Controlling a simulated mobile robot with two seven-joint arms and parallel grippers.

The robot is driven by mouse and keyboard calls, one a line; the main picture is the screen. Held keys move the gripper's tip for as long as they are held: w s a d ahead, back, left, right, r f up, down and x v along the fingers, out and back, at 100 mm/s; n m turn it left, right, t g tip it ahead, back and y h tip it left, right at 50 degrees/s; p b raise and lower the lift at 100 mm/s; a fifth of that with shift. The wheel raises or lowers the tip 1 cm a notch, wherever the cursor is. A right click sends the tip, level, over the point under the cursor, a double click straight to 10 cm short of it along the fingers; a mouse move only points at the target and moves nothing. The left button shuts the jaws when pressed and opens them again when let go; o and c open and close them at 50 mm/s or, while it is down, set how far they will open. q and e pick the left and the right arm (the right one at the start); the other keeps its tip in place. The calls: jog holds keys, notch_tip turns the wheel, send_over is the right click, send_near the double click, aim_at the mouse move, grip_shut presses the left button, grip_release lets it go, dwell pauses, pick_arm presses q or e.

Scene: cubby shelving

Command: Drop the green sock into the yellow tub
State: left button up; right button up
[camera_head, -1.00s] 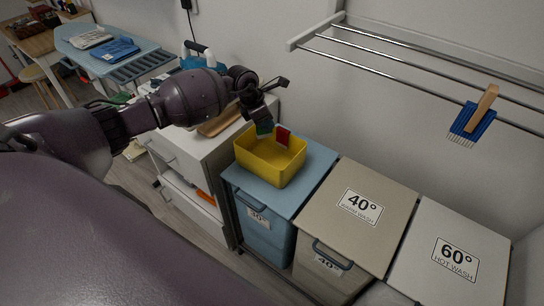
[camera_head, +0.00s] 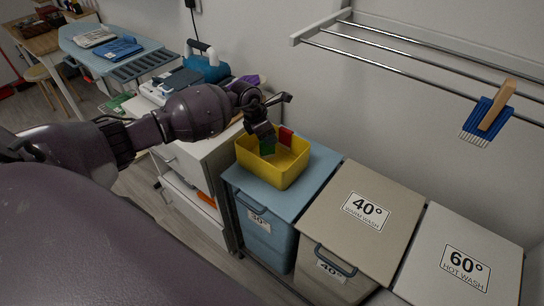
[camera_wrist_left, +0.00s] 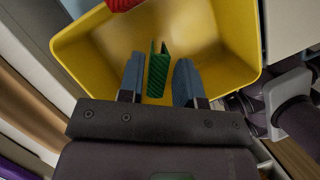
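The yellow tub (camera_head: 270,177) stands on the blue lidded bin, and it fills the upper part of the left wrist view (camera_wrist_left: 225,72). My left gripper (camera_head: 264,137) points down into the tub's mouth. In the left wrist view its two blue-grey fingers (camera_wrist_left: 158,78) stand apart, with narrow gaps on both sides of the green sock. The green sock (camera_head: 267,149), seen between the fingers in the left wrist view (camera_wrist_left: 157,74), is inside the tub's outline. I cannot tell whether it touches the tub floor. My right gripper is not in view.
A red cloth piece (camera_head: 285,136) is at the tub's back rim. Bins marked 40° (camera_head: 335,215) and 60° (camera_head: 450,240) stand to the right. A drying rack with a blue brush (camera_head: 487,122) is on the wall. A white cabinet (camera_head: 185,160) stands left of the tub.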

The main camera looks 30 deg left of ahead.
pick_arm(q)
jog(key=shift+o, duration=1.4)
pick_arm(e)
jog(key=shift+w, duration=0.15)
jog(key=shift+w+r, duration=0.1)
pick_arm(q)
jog(key=shift+r, duration=0.1)
jog(key=shift+s+a+r, duration=0.1)
jog(key=shift+a+r, duration=0.05)
jog(key=shift+r, duration=0.15)
jog(key=v, duration=1)
jog(key=shift+p, duration=0.45)
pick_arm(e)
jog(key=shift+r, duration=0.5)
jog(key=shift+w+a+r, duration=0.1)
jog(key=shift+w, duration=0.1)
